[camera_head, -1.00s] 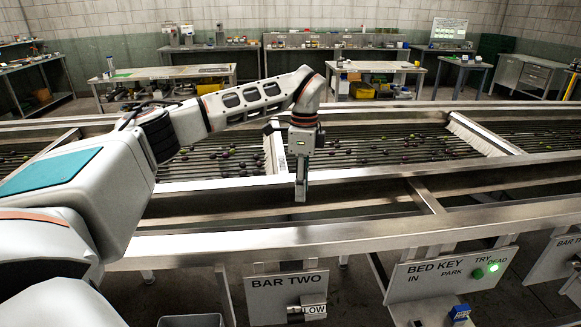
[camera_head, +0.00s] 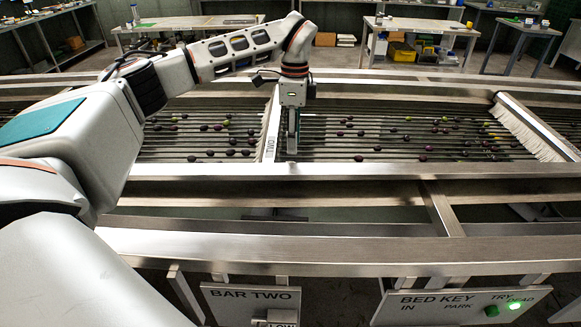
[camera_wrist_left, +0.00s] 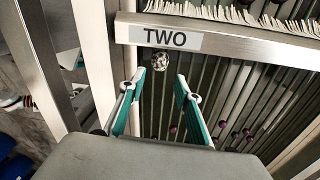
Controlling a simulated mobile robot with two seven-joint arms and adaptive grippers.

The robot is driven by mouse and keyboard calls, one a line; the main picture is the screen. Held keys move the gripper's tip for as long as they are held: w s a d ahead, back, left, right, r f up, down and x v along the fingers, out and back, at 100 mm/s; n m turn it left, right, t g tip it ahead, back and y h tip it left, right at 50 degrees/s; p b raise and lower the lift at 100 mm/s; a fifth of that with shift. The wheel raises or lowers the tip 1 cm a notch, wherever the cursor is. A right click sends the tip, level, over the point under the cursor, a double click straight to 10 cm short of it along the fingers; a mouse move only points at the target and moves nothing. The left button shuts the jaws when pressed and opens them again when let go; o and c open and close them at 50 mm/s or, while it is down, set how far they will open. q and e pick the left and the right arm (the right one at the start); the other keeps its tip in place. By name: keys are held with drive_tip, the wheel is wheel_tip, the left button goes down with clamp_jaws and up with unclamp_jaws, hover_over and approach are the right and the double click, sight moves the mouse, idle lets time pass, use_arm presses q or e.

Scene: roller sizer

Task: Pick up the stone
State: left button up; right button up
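The stone (camera_wrist_left: 160,61) is a small, speckled grey-and-white lump on the rollers, close against the bar labelled TWO (camera_wrist_left: 222,43) in the left wrist view. I cannot pick it out in the head view. My left gripper (camera_wrist_left: 158,92) is open, with its two green-edged fingers apart and nothing between them. The stone lies ahead of the fingertips, roughly in line with the gap. In the head view the left gripper (camera_head: 292,150) points down over the roller bed, just right of bar two (camera_head: 270,130). My right gripper is not in view.
The roller bed (camera_head: 330,145) carries many scattered olives. A metal rail (camera_head: 420,170) runs along its near side. Another brush bar (camera_head: 530,128) crosses the bed at right.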

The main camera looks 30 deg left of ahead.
use_arm(q)
drive_tip(key=f, duration=0.2)
drive_tip(key=f+p, duration=0.1)
drive_tip(key=f, duration=0.2)
drive_tip(key=s+f, duration=0.1)
drive_tip(key=f, duration=0.1)
drive_tip(key=shift+a+f, duration=0.15)
drive_tip(key=shift+a, duration=0.05)
drive_tip(key=c, duration=0.9)
